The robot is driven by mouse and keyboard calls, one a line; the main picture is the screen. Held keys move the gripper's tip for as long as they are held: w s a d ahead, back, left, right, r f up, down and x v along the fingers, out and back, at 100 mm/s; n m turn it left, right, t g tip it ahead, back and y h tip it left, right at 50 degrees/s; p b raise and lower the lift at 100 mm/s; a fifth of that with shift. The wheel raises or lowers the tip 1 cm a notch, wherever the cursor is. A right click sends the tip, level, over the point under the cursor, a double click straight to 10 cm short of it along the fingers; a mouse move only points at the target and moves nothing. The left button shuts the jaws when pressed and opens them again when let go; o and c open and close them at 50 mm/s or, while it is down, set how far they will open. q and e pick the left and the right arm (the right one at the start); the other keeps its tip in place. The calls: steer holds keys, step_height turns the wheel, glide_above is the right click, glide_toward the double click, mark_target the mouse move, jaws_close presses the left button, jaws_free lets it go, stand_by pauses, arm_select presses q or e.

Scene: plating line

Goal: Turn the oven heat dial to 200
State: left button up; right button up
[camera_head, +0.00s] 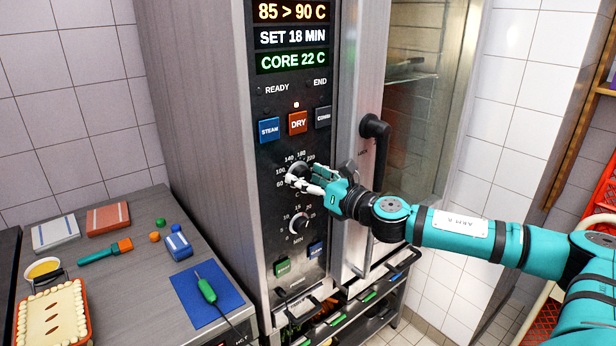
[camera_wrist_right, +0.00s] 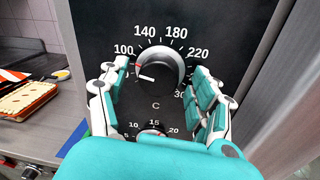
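The oven heat dial (camera_head: 298,174) is a round dark knob with a silver rim on the oven's black control panel, with a temperature scale around it. In the right wrist view the dial (camera_wrist_right: 160,66) has a white mark at its lower left, on the low side of the scale. The top display (camera_head: 291,12) reads 85 > 90 C. My right gripper (camera_head: 308,180) is at the dial. In the wrist view its fingers (camera_wrist_right: 155,90) stand open on both sides of the dial, with gaps showing between. My left gripper is not in view.
A minute dial (camera_head: 299,222) sits just below. Above are the blue STEAM (camera_head: 269,130) and orange DRY (camera_head: 298,122) buttons. A black door handle (camera_head: 374,140) projects to the right. The counter at left holds a blue mat (camera_head: 195,310) with a green-handled probe (camera_head: 207,290).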

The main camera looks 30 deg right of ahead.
steer(key=c, duration=1.1)
